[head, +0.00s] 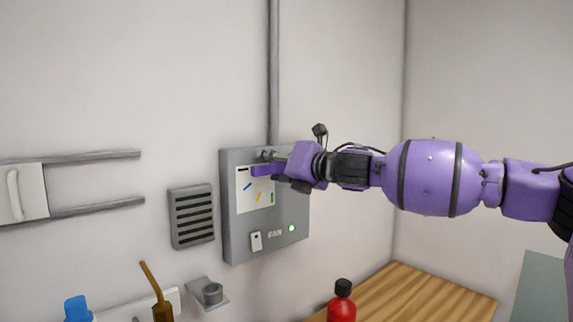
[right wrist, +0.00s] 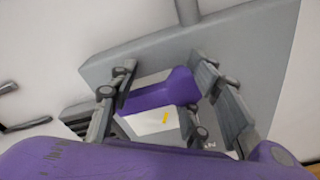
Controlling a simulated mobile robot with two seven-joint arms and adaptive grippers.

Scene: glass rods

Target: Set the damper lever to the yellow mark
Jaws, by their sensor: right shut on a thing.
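The damper lever (head: 262,171) is a purple bar on the upper part of a grey wall panel (head: 230,225). It lies close to level over a white plate, its visible end to the left and above the blue mark (head: 248,186). The yellow mark (head: 258,197) is lower, between the blue mark and the green mark (head: 271,198). My right gripper (head: 273,166) is shut on the lever. The right wrist view shows the lever (right wrist: 160,92) between the fingers, with the yellow mark (right wrist: 165,118) clear of it. My left gripper is out of view.
The panel has a switch (head: 256,241) and a lit green lamp (head: 292,228). A vent (head: 192,216), wall rails and a small bracket (head: 211,293) are to the left. A red bottle (head: 342,305) stands below near a wooden top (head: 415,292). The wall right of the panel is bare.

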